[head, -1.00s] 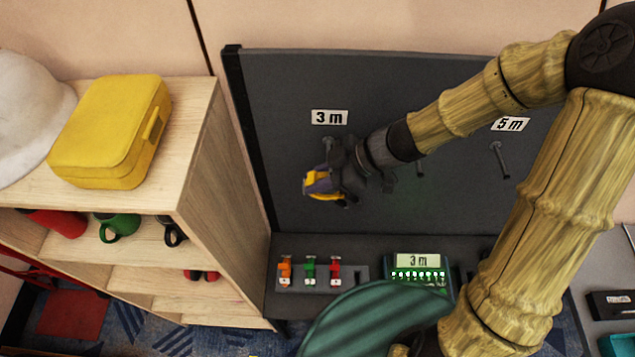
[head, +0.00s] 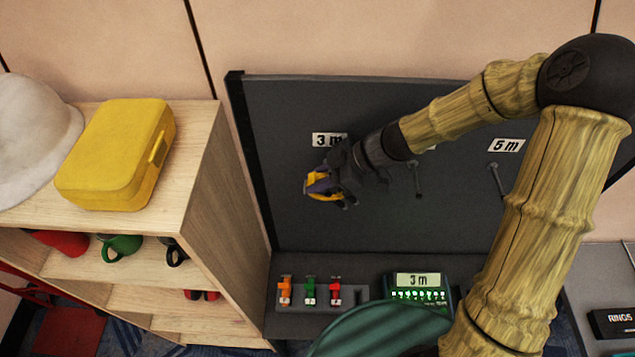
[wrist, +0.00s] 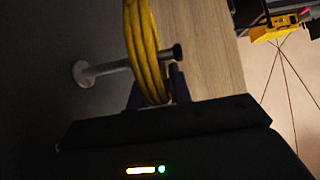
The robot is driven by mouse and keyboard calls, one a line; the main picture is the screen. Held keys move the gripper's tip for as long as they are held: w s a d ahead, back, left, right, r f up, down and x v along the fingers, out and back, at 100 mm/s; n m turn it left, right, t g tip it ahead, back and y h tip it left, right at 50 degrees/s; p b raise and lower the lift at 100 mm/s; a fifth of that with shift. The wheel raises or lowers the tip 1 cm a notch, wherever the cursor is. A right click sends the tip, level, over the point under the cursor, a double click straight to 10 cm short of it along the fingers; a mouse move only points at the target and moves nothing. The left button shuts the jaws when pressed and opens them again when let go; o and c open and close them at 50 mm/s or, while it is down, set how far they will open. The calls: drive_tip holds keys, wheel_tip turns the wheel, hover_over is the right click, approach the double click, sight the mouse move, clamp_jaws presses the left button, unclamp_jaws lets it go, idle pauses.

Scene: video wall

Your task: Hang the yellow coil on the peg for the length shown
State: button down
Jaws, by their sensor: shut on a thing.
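The yellow coil (head: 318,193) is held by my gripper (head: 332,188) in front of the dark board, just below the "3 m" label (head: 324,140). In the wrist view the coil (wrist: 146,50) stands between the purple fingers of my gripper (wrist: 156,90), which is shut on it. A grey peg (wrist: 105,69) crosses behind the near strands of the coil, and its dark tip shows on the other side. It appears to run through the ring. In the head view my gripper hides this peg. The display (head: 418,281) reads "3 m".
Another peg (head: 417,180) stands right of my gripper, and one (head: 497,180) is under the "5 m" label (head: 506,145). A wooden shelf (head: 215,185) with a yellow case (head: 115,155) stands left. Small coloured tools (head: 310,291) sit below the board.

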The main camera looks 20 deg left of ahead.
drive_tip(key=shift+w, duration=0.6)
drive_tip(key=shift+w+f+b, duration=0.15)
drive_tip(key=shift+f+b, duration=0.15)
drive_tip(key=shift+f, duration=0.65)
drive_tip(key=c, duration=1.2)
unclamp_jaws()
